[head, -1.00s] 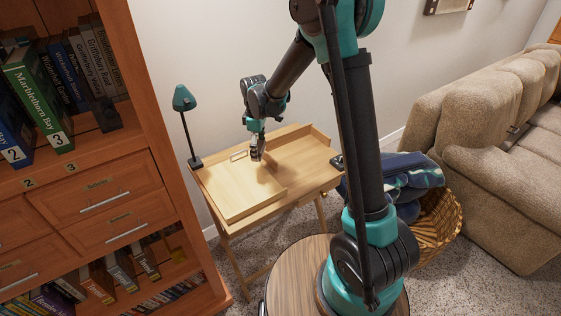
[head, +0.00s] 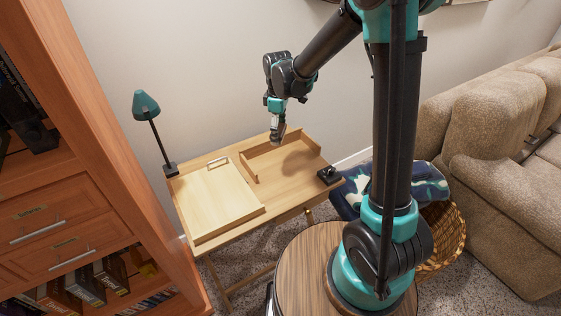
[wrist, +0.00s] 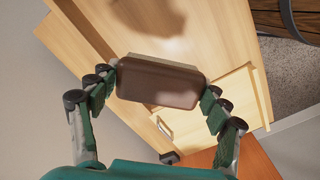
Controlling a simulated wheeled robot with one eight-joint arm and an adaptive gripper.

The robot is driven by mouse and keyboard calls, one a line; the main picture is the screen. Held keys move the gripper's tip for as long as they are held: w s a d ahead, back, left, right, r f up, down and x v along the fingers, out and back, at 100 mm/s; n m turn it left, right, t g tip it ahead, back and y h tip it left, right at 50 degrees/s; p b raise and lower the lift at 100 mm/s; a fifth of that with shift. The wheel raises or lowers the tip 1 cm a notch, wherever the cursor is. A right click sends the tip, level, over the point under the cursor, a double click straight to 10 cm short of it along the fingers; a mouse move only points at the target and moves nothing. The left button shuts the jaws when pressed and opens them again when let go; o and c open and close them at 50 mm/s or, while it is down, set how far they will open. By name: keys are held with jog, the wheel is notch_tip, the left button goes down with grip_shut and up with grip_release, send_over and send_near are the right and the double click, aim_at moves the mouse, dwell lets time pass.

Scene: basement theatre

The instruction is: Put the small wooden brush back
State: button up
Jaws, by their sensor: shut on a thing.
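My gripper (head: 277,136) is shut on a brown, rounded block, the brush (wrist: 160,82). In the wrist view the brush lies crosswise between the two green-padded fingers, and its smooth brown side faces the camera.
A teal lamp (head: 146,105) stands at the back left corner. A small black object (head: 328,175) sits at the right edge. A bookcase (head: 95,150) is left; a basket (head: 445,235) and sofa (head: 500,140) are right.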

aim_at(279, 166)
notch_tip(279, 166, down, 14)
jog(key=shift+f, duration=0.25)
dwell(0.3)
jog(key=shift+f, duration=0.15)
jog(key=o, duration=1.2)
notch_tip(279, 166, up, 12)
jog(key=shift+r, duration=0.2)
jog(key=s+d+m+t, duration=0.1)
jog(key=s+d+m, duration=0.4)
jog(key=d, duration=0.3)
jog(key=s+d+r+m+t, duration=0.1)
jog(key=s+d+m, duration=0.4)
jog(key=s+d, duration=0.2)
jog(key=s+d+m+t, duration=0.2)
jog(key=s+d+m, duration=0.3)
jog(key=s+d, duration=0.2)
jog(key=shift+s+d+r+m, duration=0.1)
jog(key=shift+d+r+m, duration=0.1)
jog(key=shift+d, duration=0.2)
jog(key=shift+s+d+r+m, duration=0.1)
jog(key=shift+d+r+m, duration=0.1)
jog(key=shift+d, duration=0.2)
